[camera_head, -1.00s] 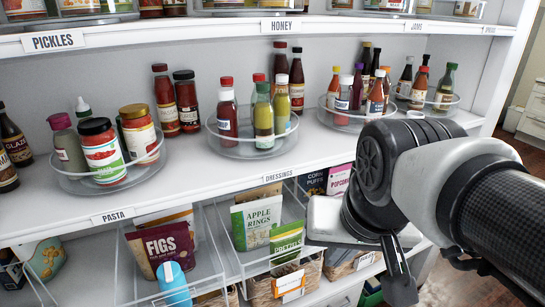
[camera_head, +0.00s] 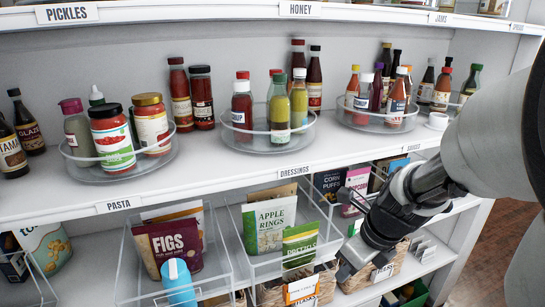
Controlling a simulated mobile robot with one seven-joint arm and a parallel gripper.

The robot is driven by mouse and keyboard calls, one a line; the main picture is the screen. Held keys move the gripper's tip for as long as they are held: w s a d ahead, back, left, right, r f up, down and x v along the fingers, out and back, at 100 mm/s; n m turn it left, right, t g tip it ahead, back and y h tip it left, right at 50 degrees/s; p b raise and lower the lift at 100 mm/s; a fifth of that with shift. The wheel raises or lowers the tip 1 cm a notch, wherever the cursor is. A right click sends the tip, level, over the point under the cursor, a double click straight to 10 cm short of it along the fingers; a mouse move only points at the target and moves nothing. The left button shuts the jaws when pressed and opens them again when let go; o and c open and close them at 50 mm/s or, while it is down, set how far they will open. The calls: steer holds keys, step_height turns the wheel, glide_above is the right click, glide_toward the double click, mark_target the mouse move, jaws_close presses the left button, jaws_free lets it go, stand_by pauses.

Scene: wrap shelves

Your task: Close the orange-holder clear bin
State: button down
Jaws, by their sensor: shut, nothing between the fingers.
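A clear bin (camera_head: 236,237) under the dressings label holds a bag of apple rings (camera_head: 268,224) and a green bag (camera_head: 299,247). It sticks out toward me from the middle shelf. A label in an orange holder (camera_head: 301,289) shows at its lower front; I cannot tell whether it sits on this bin or on the wicker basket behind. My gripper (camera_head: 347,270) is shut and empty, just right of this bin's front end. I cannot tell whether it touches the bin.
Turntables of bottles stand on the shelf above.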

steer(key=shift+w+d+f+m+t+h+b, duration=0.15)
steer(key=shift+w+f+m+b, duration=0.35)
steer(key=shift+w+f, duration=1.15)
steer(key=shift+w+d+f+m+t+h+b, duration=0.1)
steer(key=shift+w+d+f+m+t+b, duration=0.35)
steer(key=shift+w+f, duration=1.15)
steer(key=shift+w+f+m+g+h+b, duration=0.1)
steer(key=shift+w+f+m+b, duration=0.4)
steer(key=shift+w+f, duration=1.1)
steer(key=shift+w+r, duration=0.1)
